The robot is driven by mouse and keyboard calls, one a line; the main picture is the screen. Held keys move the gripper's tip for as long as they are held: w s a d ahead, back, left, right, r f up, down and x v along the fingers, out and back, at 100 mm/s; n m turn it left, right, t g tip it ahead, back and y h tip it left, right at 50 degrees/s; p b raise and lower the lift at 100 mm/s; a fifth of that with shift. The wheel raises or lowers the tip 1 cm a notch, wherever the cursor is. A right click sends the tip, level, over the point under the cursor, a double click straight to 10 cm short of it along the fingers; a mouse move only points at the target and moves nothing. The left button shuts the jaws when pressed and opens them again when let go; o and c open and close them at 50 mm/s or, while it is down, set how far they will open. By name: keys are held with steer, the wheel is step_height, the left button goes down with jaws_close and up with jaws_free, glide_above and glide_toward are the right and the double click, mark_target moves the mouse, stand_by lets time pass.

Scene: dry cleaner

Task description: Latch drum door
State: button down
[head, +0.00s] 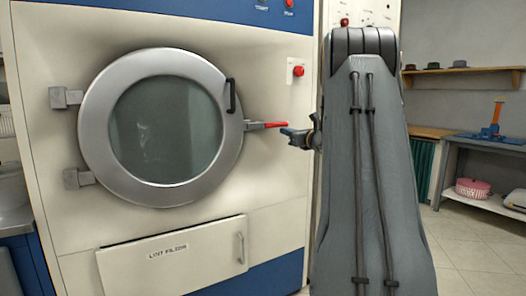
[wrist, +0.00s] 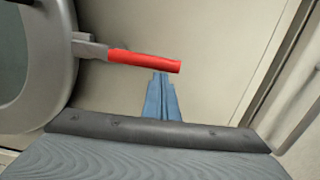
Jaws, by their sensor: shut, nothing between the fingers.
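The drum door (head: 97,120) is a round grey metal ring with a dark glass window. It lies against the cream front of the machine, and two hinges hold it at the left. A latch with a red handle (head: 267,125) sticks out to the right from the ring's right side, about level. In the wrist view the red handle (wrist: 145,62) crosses just beyond my fingertips. My gripper (head: 287,131) has blue fingers, shut and empty, close to the handle's free end. The blue fingers also show in the wrist view (wrist: 161,76). I cannot tell whether they touch the handle.
A black door grip (head: 231,96) stands on the ring's upper right. A red button (head: 298,71) is above the latch. The lint filter panel (head: 175,265) is below the door. A side table (head: 485,143) and a shelf (head: 465,70) stand at the right, with open floor before them.

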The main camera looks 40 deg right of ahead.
steer(key=shift+r, duration=0.15)
steer(key=s+a+f+b, duration=0.1)
steer(key=s+f+b, duration=0.3)
steer(key=s, duration=0.6)
steer(key=shift+s+a+f, duration=0.2)
steer(key=shift+s+f, duration=0.15)
stand_by(0.5)
